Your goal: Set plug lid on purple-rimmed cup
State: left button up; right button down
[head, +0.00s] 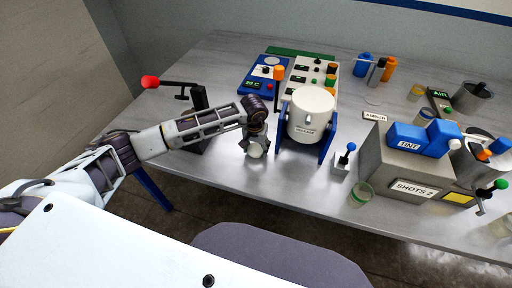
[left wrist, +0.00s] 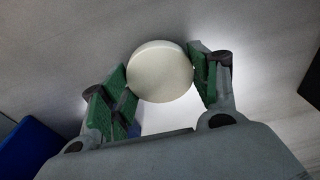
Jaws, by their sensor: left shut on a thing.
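My left gripper (head: 256,148) is over the table's front edge area, left of the white drum. In the left wrist view the left gripper (left wrist: 166,82) has its green-padded fingers on both sides of a round off-white piece, apparently the plug lid (left wrist: 160,70). The lid also shows as a pale bit under the gripper in the head view (head: 254,151). I cannot make out a clearly purple-rimmed cup. My right gripper is out of view.
A white drum (head: 312,108) in a blue stand is close right of my left gripper. A red-knobbed lever post (head: 199,110) stands left. The grey SHOTS 2 block (head: 376,160) with a blue TINT bottle (head: 408,137) is at right. A small blue-knobbed lever (head: 341,163) stands between.

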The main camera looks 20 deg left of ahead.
pick_arm(q)
jog(key=shift+f, duration=0.2)
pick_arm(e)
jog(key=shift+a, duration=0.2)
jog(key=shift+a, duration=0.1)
pick_arm(q)
jog(key=shift+f, duration=0.15)
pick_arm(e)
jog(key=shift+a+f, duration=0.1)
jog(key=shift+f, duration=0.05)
pick_arm(q)
jog(key=o, duration=0.8)
jog(key=shift+c, duration=0.2)
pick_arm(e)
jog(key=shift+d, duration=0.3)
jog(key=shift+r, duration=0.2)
